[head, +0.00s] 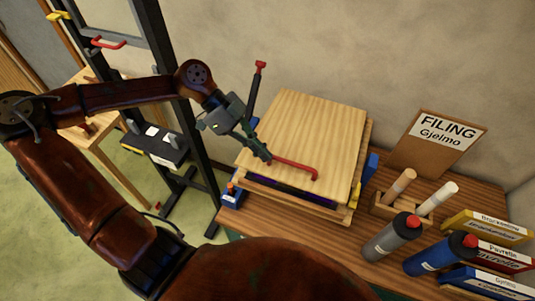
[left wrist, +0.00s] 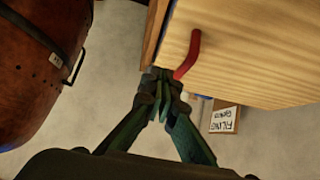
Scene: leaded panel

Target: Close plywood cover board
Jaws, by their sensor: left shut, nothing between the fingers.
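The plywood cover board (head: 310,125) lies over a shallow wooden box (head: 340,212) on the bench. A dark gap with a purple strip (head: 290,195) shows under the board's front edge. A red handle (head: 300,168) sits at that front edge. My left gripper (head: 266,157) is shut and empty at the handle's left end, by the board's front left part. In the left wrist view the shut fingertips (left wrist: 164,88) are close to the board's edge (left wrist: 250,60) and the red handle (left wrist: 190,55); contact cannot be told. My right gripper is not in view.
A red-tipped dark lever (head: 257,90) stands behind my left gripper. Right of the board are a filing sign (head: 436,140), wooden-block tools (head: 400,187), a grey bottle (head: 393,237), a blue bottle (head: 440,255) and several labelled boxes (head: 485,228). A black stand (head: 180,90) rises at left.

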